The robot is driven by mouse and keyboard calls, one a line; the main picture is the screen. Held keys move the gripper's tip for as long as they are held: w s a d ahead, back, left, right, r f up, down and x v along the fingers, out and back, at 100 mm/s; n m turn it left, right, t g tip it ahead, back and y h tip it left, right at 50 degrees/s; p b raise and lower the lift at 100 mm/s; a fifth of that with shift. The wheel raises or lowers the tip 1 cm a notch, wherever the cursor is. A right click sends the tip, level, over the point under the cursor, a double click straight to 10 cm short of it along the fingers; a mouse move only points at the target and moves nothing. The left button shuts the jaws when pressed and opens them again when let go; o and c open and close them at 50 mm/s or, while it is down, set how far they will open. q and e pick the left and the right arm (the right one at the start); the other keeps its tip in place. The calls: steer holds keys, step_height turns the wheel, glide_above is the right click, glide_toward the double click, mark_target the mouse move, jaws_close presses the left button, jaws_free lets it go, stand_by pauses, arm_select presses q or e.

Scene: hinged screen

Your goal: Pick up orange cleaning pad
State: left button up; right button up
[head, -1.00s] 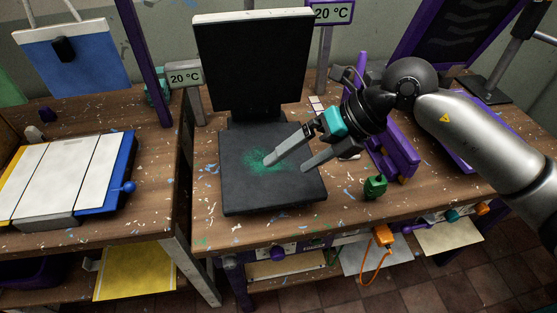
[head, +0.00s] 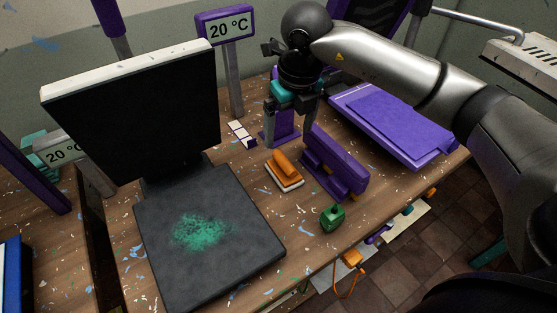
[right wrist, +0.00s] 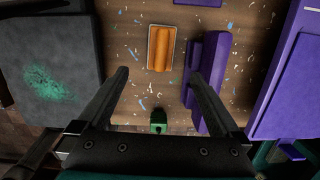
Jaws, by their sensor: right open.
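The orange cleaning pad (head: 287,165) lies on the wooden table, with a pale base under its orange handle. It also shows in the right wrist view (right wrist: 161,48), upright in the picture and a little beyond the fingertips. My right gripper (head: 289,122) is open and empty, above the table and behind the pad in the head view. Its two fingers (right wrist: 160,76) are spread wide in the right wrist view, with the pad centred between their lines and apart from them. My left gripper is not in view.
The black hinged screen (head: 150,220) stands left of the pad, with a green smear (head: 202,231) on its lower plate. A purple holder (head: 337,165) is close on the pad's right. A purple panel (head: 400,125) lies farther right.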

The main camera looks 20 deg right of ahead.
mark_target(285, 160)
steer(key=f, duration=0.5)
steer(key=w+f+b, duration=0.1)
steer(key=f, duration=0.2)
steer(key=shift+f, duration=0.3)
steer(key=shift+w+f+b, duration=0.1)
steer(key=shift+w+f, duration=0.1)
steer(key=shift+f, duration=0.7)
steer(key=shift+w+f+b, duration=0.1)
steer(key=shift+w+f, duration=0.1)
steer(key=shift+f, duration=0.65)
steer(key=shift+w+f+b, duration=0.1)
steer(key=shift+w+f, duration=0.1)
steer(key=shift+f, duration=0.7)
steer(key=shift+c, duration=0.2)
steer(key=shift+d, duration=0.1)
steer(key=c, duration=1.3)
steer(key=shift+r, duration=0.15)
step_height(285, 160, up, 20)
steer(key=p, duration=0.2)
